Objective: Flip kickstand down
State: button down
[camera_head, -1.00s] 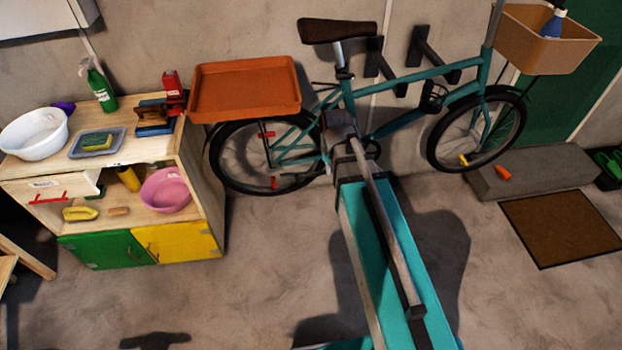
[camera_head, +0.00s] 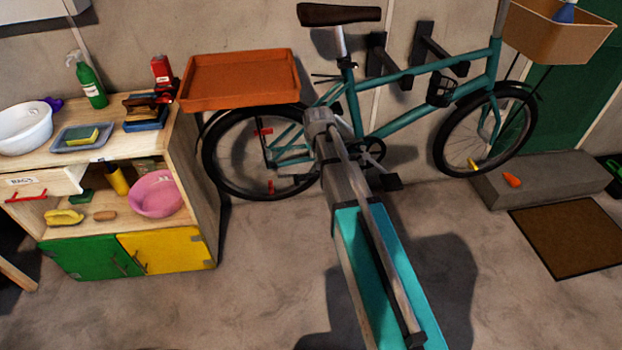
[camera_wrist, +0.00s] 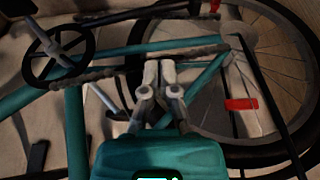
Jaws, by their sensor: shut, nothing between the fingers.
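The teal bicycle (camera_head: 408,118) stands upright along the wall, its rear wheel (camera_head: 222,165) at left and front wheel at right. A dark, roughly horizontal bar (camera_head: 290,178) low beside the rear wheel looks like the folded kickstand; a similar dark bar (camera_wrist: 130,14) crosses the top of the wrist view. My gripper (camera_wrist: 160,68) is shut and empty, with its fingertips over the rear frame tubes and chain area, between the crank (camera_wrist: 60,56) and the rear wheel (camera_wrist: 275,85). Contact cannot be told. In the head view my arm hides the gripper and part of the bicycle.
An orange tray (camera_head: 240,80) sits above the rear wheel. A wooden cabinet (camera_head: 205,185) with washing items stands at left. A concrete step (camera_head: 545,177) and brown mat (camera_head: 570,236) lie at right. Bare floor (camera_head: 270,270) is free in front of the bicycle.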

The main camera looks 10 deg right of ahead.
jog(key=shift+w+f, duration=0.25)
jog(key=shift+w, duration=0.15)
jog(key=shift+f, duration=0.1)
jog(key=b, duration=1)
send_over(311, 177)
notch_tip(311, 177, down, 10)
jog(key=shift+f+b, duration=1.55)
jog(key=shift+b, duration=0.2)
jog(key=shift+d+f, duration=0.15)
